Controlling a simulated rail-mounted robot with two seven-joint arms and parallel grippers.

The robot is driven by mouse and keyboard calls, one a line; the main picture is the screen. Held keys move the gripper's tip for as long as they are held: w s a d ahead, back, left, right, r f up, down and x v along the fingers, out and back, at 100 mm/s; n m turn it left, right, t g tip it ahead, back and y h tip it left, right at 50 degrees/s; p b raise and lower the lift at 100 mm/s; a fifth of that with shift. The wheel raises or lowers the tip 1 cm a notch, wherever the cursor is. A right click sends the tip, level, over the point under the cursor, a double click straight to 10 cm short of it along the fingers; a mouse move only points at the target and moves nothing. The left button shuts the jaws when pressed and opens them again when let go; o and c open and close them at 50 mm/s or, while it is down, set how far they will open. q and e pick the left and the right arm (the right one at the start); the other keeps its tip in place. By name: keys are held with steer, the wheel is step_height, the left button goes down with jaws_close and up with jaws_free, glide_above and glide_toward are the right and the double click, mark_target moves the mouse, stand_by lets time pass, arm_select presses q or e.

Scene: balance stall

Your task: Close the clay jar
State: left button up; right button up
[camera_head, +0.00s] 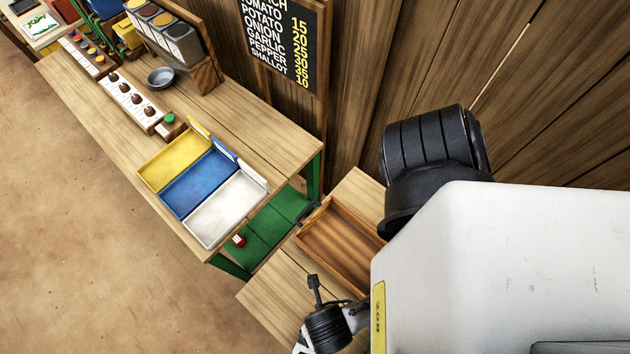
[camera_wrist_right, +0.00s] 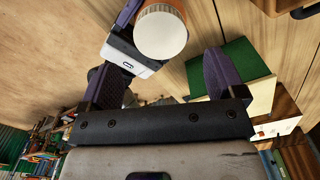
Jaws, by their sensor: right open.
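An orange-brown round jar with a pale top, which looks like the clay jar (camera_wrist_right: 168,35), is at the top middle of the right wrist view. My right gripper (camera_wrist_right: 166,70) is open and empty, with its dark fingers spread wide. The jar is beyond the fingertips, in line with the gap between them. A second gripper, apparently my left (camera_wrist_right: 128,12), is beside the jar, with one dark finger close along its left side. Its other finger is hidden, so its grip cannot be told. I cannot make out the jar in the head view.
In the head view, a wooden table carries a yellow, blue and white tray (camera_head: 184,157), a grey bowl (camera_head: 160,78) and a block with a green knob (camera_head: 170,122). A wooden box (camera_head: 338,245) is near my arm. A small red object (camera_head: 239,240) lies below on green boards.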

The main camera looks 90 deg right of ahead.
steer(key=shift+f, duration=3)
steer(key=c, duration=0.9)
steer(key=m, duration=0.3)
steer(key=shift+c, duration=0.2)
steer(key=o, duration=1)
steer(key=shift+r, duration=2.25)
